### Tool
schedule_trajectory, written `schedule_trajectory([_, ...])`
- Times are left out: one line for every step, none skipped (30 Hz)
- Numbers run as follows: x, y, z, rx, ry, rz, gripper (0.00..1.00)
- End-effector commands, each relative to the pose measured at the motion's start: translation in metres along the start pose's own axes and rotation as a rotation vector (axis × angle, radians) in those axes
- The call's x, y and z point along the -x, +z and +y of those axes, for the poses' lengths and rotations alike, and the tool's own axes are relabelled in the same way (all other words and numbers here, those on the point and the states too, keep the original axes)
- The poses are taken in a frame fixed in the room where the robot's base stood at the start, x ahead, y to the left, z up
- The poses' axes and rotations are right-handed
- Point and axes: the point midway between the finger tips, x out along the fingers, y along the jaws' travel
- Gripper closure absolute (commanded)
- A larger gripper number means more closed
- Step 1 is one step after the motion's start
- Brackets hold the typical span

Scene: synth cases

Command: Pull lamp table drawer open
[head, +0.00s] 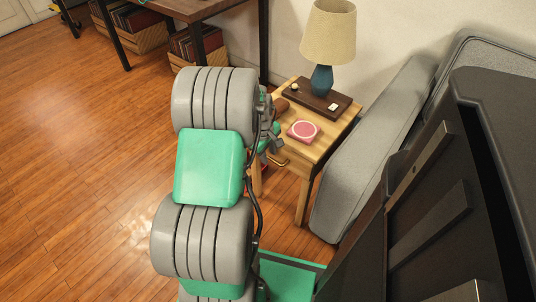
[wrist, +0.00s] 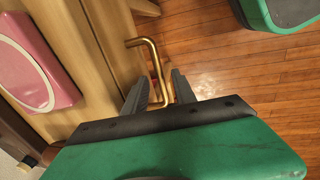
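The wooden lamp table (head: 341,135) stands by the wall with a lamp (head: 328,35) on top. Its drawer front carries a brass bar handle (head: 279,161), and the drawer looks closed. In the wrist view the handle (wrist: 151,55) runs down between the two grey fingers of my gripper (wrist: 157,82). The fingers are apart, one on each side of the handle, with gaps showing; I see no firm grip.
A pink box (head: 303,131) and a dark tray (head: 322,103) with small items sit on the tabletop. A grey sofa (head: 375,150) stands close on the table's right. The wooden floor at left is clear.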

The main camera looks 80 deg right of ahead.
Motion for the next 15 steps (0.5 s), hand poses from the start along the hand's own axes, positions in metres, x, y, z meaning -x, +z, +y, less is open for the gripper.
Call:
schedule_trajectory([0.0005, 0.0000, 0.0000, 0.000, 0.000, 0.000, 0.67])
schedule_trajectory([0.0005, -0.0001, 0.0000, 0.000, 0.000, 0.000, 0.67])
schedule_trajectory([0.0006, -0.0001, 0.0000, 0.000, 0.000, 0.000, 0.71])
schedule_trajectory([0.0006, -0.0001, 0.0000, 0.000, 0.000, 0.000, 0.73])
schedule_trajectory([0.0006, -0.0001, 0.0000, 0.000, 0.000, 0.000, 0.76])
schedule_trajectory([0.0007, -0.0001, 0.0000, 0.000, 0.000, 0.000, 0.79])
schedule_trajectory([0.0007, -0.0001, 0.0000, 0.000, 0.000, 0.000, 0.81])
schedule_trajectory([0.0007, -0.0001, 0.0000, 0.000, 0.000, 0.000, 0.84])
schedule_trajectory([0.0007, -0.0001, 0.0000, 0.000, 0.000, 0.000, 0.87])
schedule_trajectory([0.0008, -0.0001, 0.0000, 0.000, 0.000, 0.000, 0.90])
schedule_trajectory([0.0008, -0.0001, 0.0000, 0.000, 0.000, 0.000, 0.92])
schedule_trajectory([0.0008, -0.0001, 0.0000, 0.000, 0.000, 0.000, 0.95])
schedule_trajectory([0.0008, -0.0001, 0.0000, 0.000, 0.000, 0.000, 0.98])
schedule_trajectory([0.0008, -0.0001, 0.0000, 0.000, 0.000, 0.000, 1.00])
schedule_trajectory([0.0008, -0.0001, 0.0000, 0.000, 0.000, 0.000, 1.00])
